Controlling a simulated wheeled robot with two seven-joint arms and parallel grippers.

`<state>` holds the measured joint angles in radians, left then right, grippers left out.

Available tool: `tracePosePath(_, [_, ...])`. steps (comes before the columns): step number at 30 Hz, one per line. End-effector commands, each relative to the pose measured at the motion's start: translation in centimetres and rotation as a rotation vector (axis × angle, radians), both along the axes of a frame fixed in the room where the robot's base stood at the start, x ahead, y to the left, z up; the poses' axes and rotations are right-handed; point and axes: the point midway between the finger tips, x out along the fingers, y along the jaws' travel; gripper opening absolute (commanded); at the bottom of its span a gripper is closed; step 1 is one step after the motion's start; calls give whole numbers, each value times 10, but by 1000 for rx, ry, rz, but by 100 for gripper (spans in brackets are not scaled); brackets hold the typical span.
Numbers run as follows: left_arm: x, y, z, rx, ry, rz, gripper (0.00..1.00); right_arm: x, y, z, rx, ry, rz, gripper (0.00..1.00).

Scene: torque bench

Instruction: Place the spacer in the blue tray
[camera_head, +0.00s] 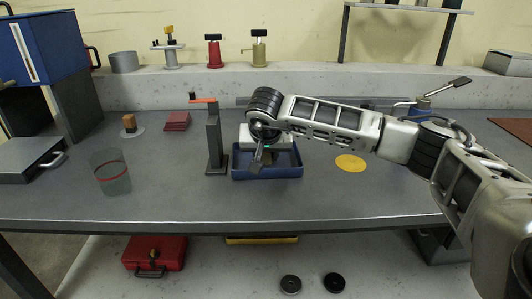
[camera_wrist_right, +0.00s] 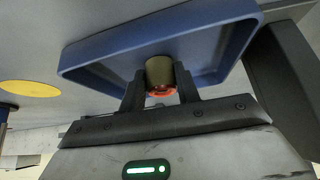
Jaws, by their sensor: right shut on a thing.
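The blue tray (camera_head: 285,173) stands on the bench right of the dark post; it also fills the upper middle of the right wrist view (camera_wrist_right: 130,44). My right gripper (camera_head: 257,165) is over the tray, pointing down. In the right wrist view my right gripper (camera_wrist_right: 160,82) is shut on a short brass-coloured cylinder with an orange-red end, which I take as the spacer (camera_wrist_right: 159,70). The spacer cannot be made out in the head view. Whether it touches the tray floor I cannot tell. My left gripper is not in view.
A dark post with an orange lever (camera_head: 214,140) stands close to the tray's left side. A glass with a red band (camera_head: 111,172) is farther left. A yellow disc (camera_head: 351,163) lies on the bench to the right, with bare bench around it.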

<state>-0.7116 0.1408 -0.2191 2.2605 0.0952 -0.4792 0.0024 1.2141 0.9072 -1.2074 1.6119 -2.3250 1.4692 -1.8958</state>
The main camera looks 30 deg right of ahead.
Motion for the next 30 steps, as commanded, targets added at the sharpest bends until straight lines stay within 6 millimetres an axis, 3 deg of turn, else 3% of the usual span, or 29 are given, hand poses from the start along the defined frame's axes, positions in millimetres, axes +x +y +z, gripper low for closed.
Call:
tracePosePath(8, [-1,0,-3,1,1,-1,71,0,0,-3,1,-2,0,0])
tracePosePath(9, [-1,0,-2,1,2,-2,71,0,0,-2,1,-1,0,43])
tracePosePath(11, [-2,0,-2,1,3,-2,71,0,0,-2,1,-1,0,54])
tracePosePath(22, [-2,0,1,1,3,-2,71,-1,2,5,1,-2,0,54])
tracePosePath(30, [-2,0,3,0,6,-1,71,-24,17,49,2,-5,3,54])
